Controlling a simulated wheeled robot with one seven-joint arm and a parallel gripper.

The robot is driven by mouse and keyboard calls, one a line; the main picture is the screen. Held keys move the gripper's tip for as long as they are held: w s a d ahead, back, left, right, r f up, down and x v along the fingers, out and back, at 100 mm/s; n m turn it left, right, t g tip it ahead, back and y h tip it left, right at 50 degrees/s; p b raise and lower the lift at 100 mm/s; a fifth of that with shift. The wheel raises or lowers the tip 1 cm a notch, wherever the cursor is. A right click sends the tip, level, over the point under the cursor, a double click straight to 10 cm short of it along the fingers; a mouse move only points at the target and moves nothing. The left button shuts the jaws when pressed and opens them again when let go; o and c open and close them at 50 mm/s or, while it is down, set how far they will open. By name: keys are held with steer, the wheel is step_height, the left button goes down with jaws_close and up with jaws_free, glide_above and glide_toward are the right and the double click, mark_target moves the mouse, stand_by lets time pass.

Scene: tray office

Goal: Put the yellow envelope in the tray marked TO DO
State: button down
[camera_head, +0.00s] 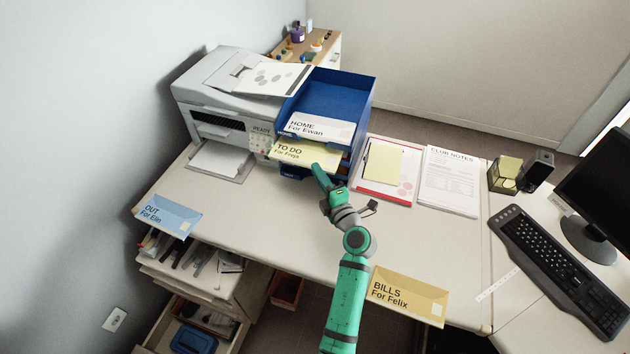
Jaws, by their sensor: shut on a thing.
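The pale yellow envelope (312,155) is printed "TO DO For Freya". It lies about level at the front of the blue letter-tray stack (346,92), just below the white envelope. Its far part is hidden under the upper level, so it seems partly inside a lower level; how deep I cannot tell. My gripper (317,168) is shut on its near edge, in front of the stack. The tray's own marking cannot be made out behind the envelopes.
A white envelope (318,127) marked HOME sits in the upper tray. A printer (213,120) stands close left. Papers (449,180) and a clipboard (385,195) lie right. A blue envelope (168,214) and a tan envelope (409,297) lie near the front edge. The middle desk is clear.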

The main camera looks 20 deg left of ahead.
mark_target(327, 153)
steer(key=shift+w+d, duration=0.15)
steer(key=shift+w, duration=4.1)
steer(key=c, duration=1.8)
jaws_free()
steer(key=shift+f, duration=0.1)
